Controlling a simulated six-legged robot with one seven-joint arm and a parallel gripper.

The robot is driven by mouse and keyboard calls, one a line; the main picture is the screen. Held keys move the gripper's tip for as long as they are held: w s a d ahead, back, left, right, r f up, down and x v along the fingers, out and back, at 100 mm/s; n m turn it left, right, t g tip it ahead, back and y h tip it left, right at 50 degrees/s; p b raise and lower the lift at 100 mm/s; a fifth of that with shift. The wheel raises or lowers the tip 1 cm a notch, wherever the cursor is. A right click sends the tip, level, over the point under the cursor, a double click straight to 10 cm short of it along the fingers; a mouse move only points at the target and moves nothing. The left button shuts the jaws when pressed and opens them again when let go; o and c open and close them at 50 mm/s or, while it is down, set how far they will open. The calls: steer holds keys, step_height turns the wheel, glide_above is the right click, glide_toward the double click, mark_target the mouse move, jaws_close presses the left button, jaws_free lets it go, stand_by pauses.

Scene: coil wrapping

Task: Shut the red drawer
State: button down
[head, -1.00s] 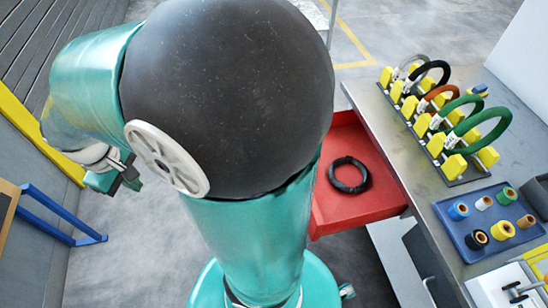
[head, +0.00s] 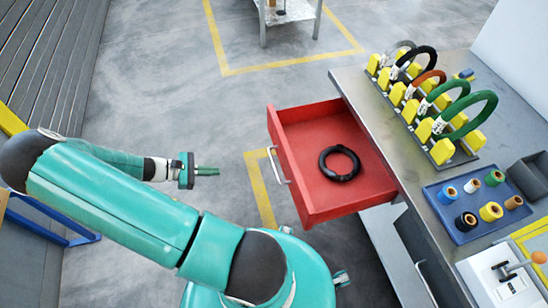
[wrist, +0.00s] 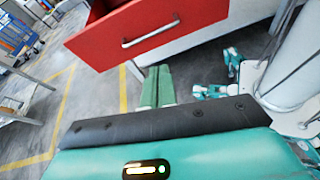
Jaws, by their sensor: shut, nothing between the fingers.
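The red drawer (head: 310,197) stands pulled out from the workbench in the head view, with a black coil (head: 339,163) lying flat inside. Its pale bar handle (head: 279,166) is on the front panel, which faces left toward my gripper. My gripper (head: 215,171) is shut and empty, to the left of the handle with a clear gap. In the wrist view the drawer's red front (wrist: 140,30) and handle (wrist: 152,34) are at the top, beyond my green fingertips (wrist: 157,72), which are close together and do not touch the drawer.
The workbench top (head: 385,125) holds a yellow-clamped rack of coils (head: 430,105) and a blue tray of spools (head: 483,205). A lever box (head: 500,275) is at the lower right. A small table (head: 290,12) stands far back. The floor between gripper and drawer is clear.

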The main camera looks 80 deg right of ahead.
steer(key=s+d+f+n+g+h, duration=0.2)
steer(key=s+d+f+g+h, duration=0.15)
steer(key=s+d, duration=0.25)
glide_toward(284, 156)
steer(key=shift+n+t, duration=0.25)
steer(key=shift+n, duration=0.05)
steer(key=x, duration=0.7)
steer(key=shift+w, duration=0.1)
steer(key=shift+d, duration=0.1)
